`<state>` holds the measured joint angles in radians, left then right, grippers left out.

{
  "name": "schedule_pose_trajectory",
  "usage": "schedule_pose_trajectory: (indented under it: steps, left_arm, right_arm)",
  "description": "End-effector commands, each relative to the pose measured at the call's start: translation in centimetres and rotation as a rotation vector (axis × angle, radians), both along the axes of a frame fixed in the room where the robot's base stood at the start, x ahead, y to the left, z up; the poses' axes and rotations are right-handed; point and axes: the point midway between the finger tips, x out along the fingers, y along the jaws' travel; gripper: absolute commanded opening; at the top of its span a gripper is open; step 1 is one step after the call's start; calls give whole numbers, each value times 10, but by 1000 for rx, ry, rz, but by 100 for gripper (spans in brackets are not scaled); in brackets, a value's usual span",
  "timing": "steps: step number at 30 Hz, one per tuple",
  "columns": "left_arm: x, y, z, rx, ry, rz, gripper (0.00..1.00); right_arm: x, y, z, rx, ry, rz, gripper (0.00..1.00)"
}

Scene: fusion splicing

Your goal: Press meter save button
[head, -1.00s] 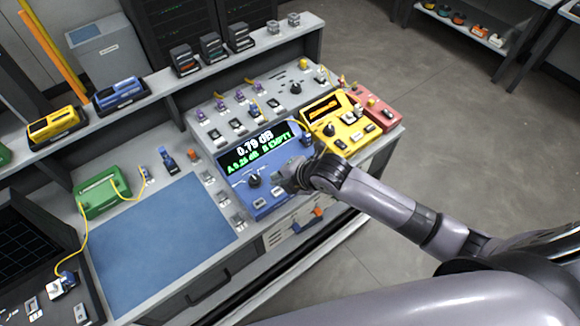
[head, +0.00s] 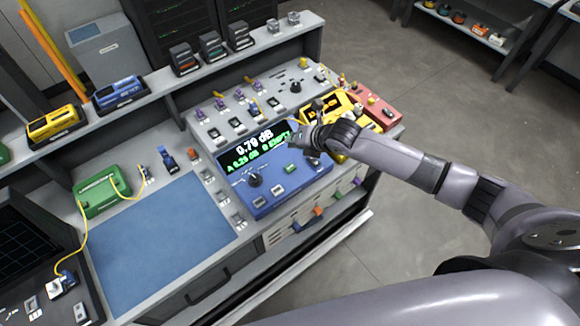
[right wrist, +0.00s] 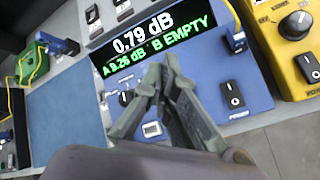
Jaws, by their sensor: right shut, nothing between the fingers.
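The blue meter (head: 262,207) sits on the bench, its lit screen (head: 258,148) reading 0.79 dB, A 9.26 dB and B EMPTY. I cannot read which is the save button. In the right wrist view the closed fingers (right wrist: 160,74) cover part of the meter's face. A pale button (right wrist: 152,129) and the power switch (right wrist: 231,94) show beside them. My left gripper is not in view.
A yellow device (head: 338,107) and a red one (head: 376,110) stand right of the meter, partly behind my right arm. A grey panel with knobs and cables (head: 225,117) lies behind it. A blue mat (head: 160,245) leaves clear room at left.

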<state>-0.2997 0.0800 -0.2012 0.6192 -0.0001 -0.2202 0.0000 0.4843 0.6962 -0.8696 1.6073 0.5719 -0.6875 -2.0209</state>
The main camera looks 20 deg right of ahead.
Motion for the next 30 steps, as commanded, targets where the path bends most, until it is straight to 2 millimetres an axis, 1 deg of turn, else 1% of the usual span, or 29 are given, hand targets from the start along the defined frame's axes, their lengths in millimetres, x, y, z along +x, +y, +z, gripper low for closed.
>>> schedule_pose_trajectory:
  steps: [5,15,18,21,24,30]
  left_arm:
    - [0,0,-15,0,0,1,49]
    - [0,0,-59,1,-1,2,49]
    - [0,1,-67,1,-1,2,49]
    - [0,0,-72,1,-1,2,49]
    - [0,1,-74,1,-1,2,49]
    - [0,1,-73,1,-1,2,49]
  right_arm:
    - [0,0,-17,1,1,-1,0]
    - [-1,1,-65,1,1,-1,0]
    - [0,0,-76,-1,0,-1,0]
    - [0,0,-83,1,-1,-1,0]
    - [0,0,-86,1,0,-1,0]
    - [0,0,-86,1,0,-1,0]
